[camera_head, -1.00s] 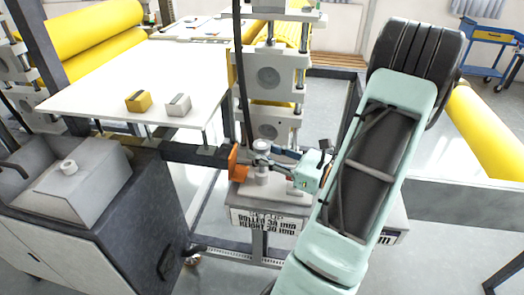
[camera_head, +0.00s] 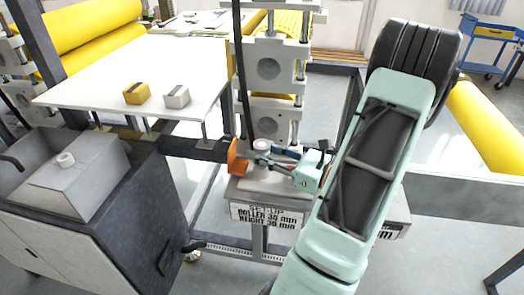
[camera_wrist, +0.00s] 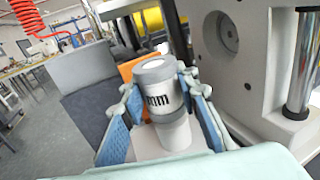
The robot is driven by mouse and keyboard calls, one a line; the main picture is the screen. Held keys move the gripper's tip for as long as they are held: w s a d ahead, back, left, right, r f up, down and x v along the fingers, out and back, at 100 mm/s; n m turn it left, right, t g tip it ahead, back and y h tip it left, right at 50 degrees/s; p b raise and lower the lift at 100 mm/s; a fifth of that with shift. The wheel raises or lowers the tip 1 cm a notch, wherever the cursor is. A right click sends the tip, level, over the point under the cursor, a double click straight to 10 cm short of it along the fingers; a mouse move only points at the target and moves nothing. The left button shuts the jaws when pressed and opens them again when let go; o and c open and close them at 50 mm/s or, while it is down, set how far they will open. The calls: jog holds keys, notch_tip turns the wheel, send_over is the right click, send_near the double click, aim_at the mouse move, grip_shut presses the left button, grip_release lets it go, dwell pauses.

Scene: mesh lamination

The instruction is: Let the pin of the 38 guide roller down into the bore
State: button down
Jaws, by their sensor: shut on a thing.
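The 38 guide roller (camera_wrist: 157,92) is a short light-grey cylinder with a grey rim and dark "mm" lettering. In the wrist view it stands close to upright between the blue pads of my gripper (camera_wrist: 162,104), which is shut on it. A grey cylindrical part (camera_wrist: 176,133) shows directly below it, over a pale block. The pin and bore are hidden, so I cannot tell how deep the pin sits.
An orange plate (camera_head: 238,157) stands just left of the roller. The machine's grey bearing blocks (camera_head: 267,70) rise close behind. A white table (camera_head: 95,80) carries a yellow block (camera_head: 137,94) and a grey block (camera_head: 176,96). A dark cabinet (camera_head: 110,215) stands at front left.

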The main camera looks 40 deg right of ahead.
aim_at(262, 144)
jog(key=shift+r, duration=0.1)
jog(key=shift+r+p, duration=1.6)
jog(key=shift+r, duration=0.05)
dwell(0.9)
jog(key=shift+f+b, duration=1.15)
jog(key=shift+f, duration=0.6)
jog(key=c, duration=1.4)
grip_release()
jog(key=v, duration=1.2)
jog(key=shift+r, duration=0.1)
jog(key=shift+w, duration=0.1)
